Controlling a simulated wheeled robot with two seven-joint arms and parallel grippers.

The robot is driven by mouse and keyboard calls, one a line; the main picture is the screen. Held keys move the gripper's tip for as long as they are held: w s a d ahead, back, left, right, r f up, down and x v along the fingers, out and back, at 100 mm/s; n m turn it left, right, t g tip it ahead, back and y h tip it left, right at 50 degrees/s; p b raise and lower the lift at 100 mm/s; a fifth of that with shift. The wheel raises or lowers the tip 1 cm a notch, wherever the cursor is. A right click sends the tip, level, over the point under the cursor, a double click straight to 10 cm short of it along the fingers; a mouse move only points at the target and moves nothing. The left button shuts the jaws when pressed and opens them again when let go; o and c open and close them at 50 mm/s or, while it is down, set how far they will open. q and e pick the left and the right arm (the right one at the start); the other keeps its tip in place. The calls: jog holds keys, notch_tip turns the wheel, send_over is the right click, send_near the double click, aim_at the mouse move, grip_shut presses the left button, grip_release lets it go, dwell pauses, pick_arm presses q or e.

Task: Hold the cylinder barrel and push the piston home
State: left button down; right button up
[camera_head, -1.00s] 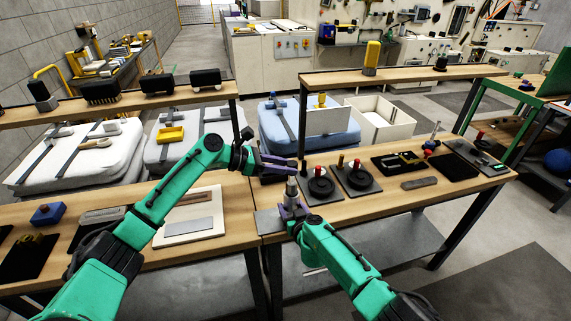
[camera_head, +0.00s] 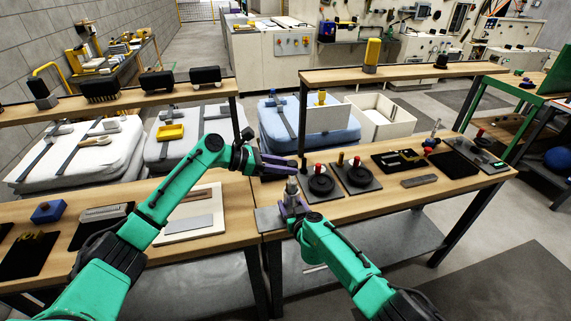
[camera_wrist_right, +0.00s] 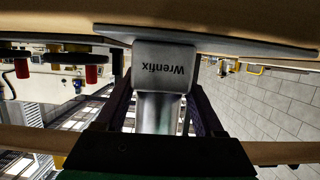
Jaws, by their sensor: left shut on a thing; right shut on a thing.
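A grey metal cylinder barrel (camera_head: 291,190) stands upright near the front edge of the bench, on a grey plate. My right gripper (camera_head: 292,208) is shut around the barrel low down. In the right wrist view, which is upside down, the barrel (camera_wrist_right: 156,112) passes between the fingers and joins a grey block (camera_wrist_right: 163,68) lettered "Wrenfix". My left gripper (camera_head: 290,167) is shut just above the barrel's top, its purple fingers lying nearly level. The piston is hidden there by the fingers, so its depth in the barrel cannot be told.
Two dark round wheels on plates (camera_head: 321,183) (camera_head: 358,176) stand close to the right of the barrel, with red knobs near them. A pale board (camera_head: 190,222) lies to the left. A raised shelf (camera_head: 400,75) runs behind the bench.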

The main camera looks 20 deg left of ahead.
pick_arm(q)
jog(key=shift+f, duration=1.05)
jog(key=shift+f, duration=0.1)
jog(key=shift+f, duration=0.45)
jog(key=shift+c, duration=2.3)
grip_release()
jog(key=v, duration=1.2)
